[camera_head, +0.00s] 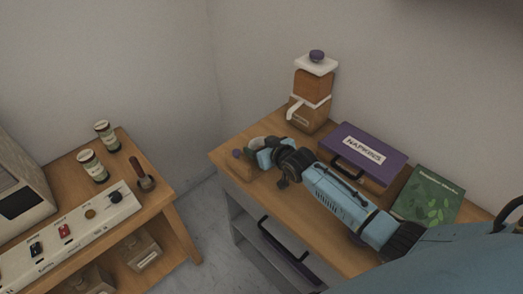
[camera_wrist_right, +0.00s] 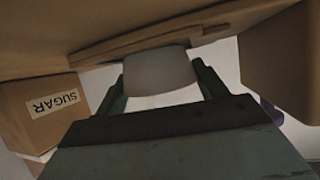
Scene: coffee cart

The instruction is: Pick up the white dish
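My right arm reaches across the cart top from the lower right in the head view. Its gripper (camera_head: 262,150) is at the cart's left end, beside the wooden box with a round knob (camera_head: 240,163). In the right wrist view a pale grey-white rounded object, apparently the white dish (camera_wrist_right: 158,70), lies between the two fingers of the right gripper (camera_wrist_right: 158,80). The fingers stand apart, one at each side of it. I cannot tell whether they press on it. My left gripper is not in view.
A wooden grinder (camera_head: 314,88) stands behind the gripper. A purple-topped napkin box (camera_head: 370,148) and a green book (camera_head: 430,194) line the back. A box marked SUGAR (camera_wrist_right: 45,108) shows in the wrist view. A second table (camera_head: 165,193) with jars stands left, across a gap.

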